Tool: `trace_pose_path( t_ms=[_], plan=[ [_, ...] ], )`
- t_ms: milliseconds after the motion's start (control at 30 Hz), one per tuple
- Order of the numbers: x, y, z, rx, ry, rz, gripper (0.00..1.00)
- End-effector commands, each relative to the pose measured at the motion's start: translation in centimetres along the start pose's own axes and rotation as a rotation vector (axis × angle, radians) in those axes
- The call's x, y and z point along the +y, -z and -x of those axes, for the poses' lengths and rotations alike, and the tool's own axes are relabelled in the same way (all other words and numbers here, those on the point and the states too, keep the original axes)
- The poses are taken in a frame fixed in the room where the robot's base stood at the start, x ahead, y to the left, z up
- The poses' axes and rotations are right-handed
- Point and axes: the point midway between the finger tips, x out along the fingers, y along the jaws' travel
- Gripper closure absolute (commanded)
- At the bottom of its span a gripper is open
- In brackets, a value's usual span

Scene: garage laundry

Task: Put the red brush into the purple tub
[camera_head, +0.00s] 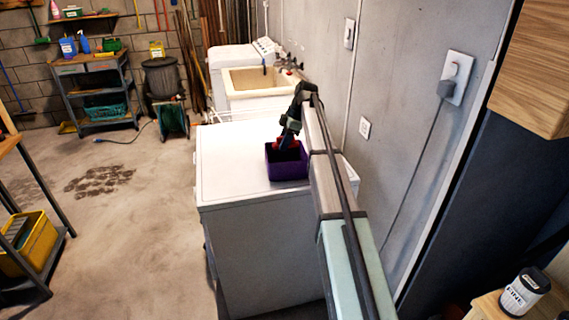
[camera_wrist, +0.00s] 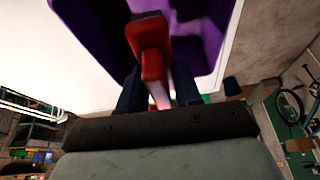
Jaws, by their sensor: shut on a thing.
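The purple tub (camera_head: 287,172) stands on the white top of a washer-like appliance (camera_head: 222,168). Its inside and rim fill the upper middle of the wrist view (camera_wrist: 225,30). The red brush (camera_wrist: 152,48) is between my gripper's dark fingers (camera_wrist: 158,88), with its red part reaching over the tub's opening. In the head view my gripper (camera_head: 289,140) is right above the tub, and a bit of red shows at its tip. My gripper is shut on the brush. The brush's far end is partly hidden, and I cannot tell whether it touches the tub's floor.
A cream sink (camera_head: 255,80) and another white machine (camera_head: 229,58) stand behind. The grey wall (camera_head: 395,100) runs close along the right. The appliance top left of the tub is clear. A black-and-white canister (camera_head: 524,292) sits at the lower right.

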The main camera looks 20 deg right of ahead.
Motion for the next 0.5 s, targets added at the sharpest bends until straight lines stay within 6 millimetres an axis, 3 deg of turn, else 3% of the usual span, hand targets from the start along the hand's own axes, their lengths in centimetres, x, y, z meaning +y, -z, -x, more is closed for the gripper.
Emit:
trace_pose_path(
  t_ms=[200,500],
  plan=[
    [-0.1,-1.4,-3.4,0.000,0.001,-0.003,0.95],
    [-0.1,-2.4,-5.7,0.000,0.000,-0.003,0.95]
  ],
)
